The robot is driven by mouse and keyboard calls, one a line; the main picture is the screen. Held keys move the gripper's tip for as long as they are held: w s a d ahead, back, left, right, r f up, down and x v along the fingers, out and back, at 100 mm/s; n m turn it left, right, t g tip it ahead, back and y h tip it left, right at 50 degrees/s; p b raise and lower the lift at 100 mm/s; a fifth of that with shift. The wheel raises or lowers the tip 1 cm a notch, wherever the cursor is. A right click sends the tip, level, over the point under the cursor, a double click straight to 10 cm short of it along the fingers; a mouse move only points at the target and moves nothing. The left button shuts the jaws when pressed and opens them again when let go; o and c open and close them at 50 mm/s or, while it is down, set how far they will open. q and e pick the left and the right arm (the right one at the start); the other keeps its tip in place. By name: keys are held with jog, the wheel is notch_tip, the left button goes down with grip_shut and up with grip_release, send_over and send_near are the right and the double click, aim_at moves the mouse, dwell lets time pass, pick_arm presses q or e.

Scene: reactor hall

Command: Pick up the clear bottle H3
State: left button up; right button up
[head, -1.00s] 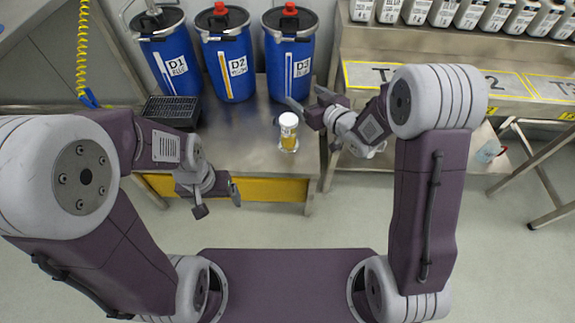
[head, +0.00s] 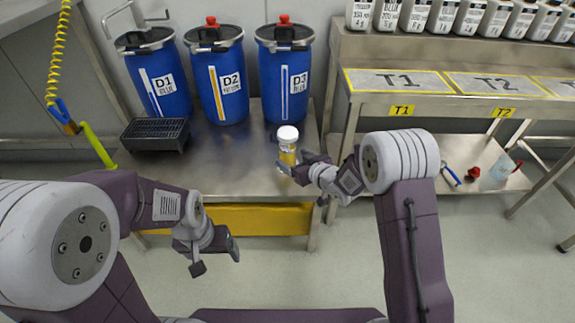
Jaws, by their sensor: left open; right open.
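A clear bottle (head: 287,154) with a white cap and yellow contents stands upright on the steel bench near its front edge. No H3 marking is readable on it. My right gripper (head: 293,166) is open at the bottle's lower right, with its fingers close beside the lower part. I cannot tell whether they touch it, and the gripper hides part of the bottle's base. My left gripper (head: 216,259) is open and empty, in front of the bench and lower left of the bottle.
Blue drums D1 (head: 160,92), D2 (head: 218,88) and D3 (head: 283,84) stand behind the bottle. A black grated box (head: 155,134) sits at the bench's left. A table (head: 430,95) marked T1 and T2 stands right, with labelled bottles on its shelf. The bench between is clear.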

aim_at(295, 145)
jog(key=b+x, duration=0.1)
jog(key=x, duration=0.1)
jog(key=b+x, duration=0.1)
jog(key=x, duration=0.1)
jog(key=shift+w+a+f+b, duration=0.1)
jog(key=shift+w+f+b, duration=0.05)
jog(key=shift+f+b, duration=0.15)
jog(key=shift+w, duration=0.1)
pick_arm(q)
notch_tip(295, 145, down, 3)
jog(key=shift+f, duration=0.2)
pick_arm(e)
jog(key=shift+r, duration=0.15)
jog(key=shift+c, duration=0.4)
grip_shut()
jog(key=shift+r+p, duration=0.6)
jog(key=r+p, duration=0.2)
jog(key=d+r+p, duration=0.1)
jog(key=r+p, duration=0.1)
jog(key=shift+r, duration=0.2)
pick_arm(q)
notch_tip(295, 145, up, 11)
jog(key=p, duration=0.6)
jog(key=shift+r, duration=0.15)
pick_arm(e)
jog(key=d+r, duration=0.5)
jog(key=d, duration=0.5)
jog(key=shift+d+r, duration=0.25)
jog(key=shift+d, duration=0.1)
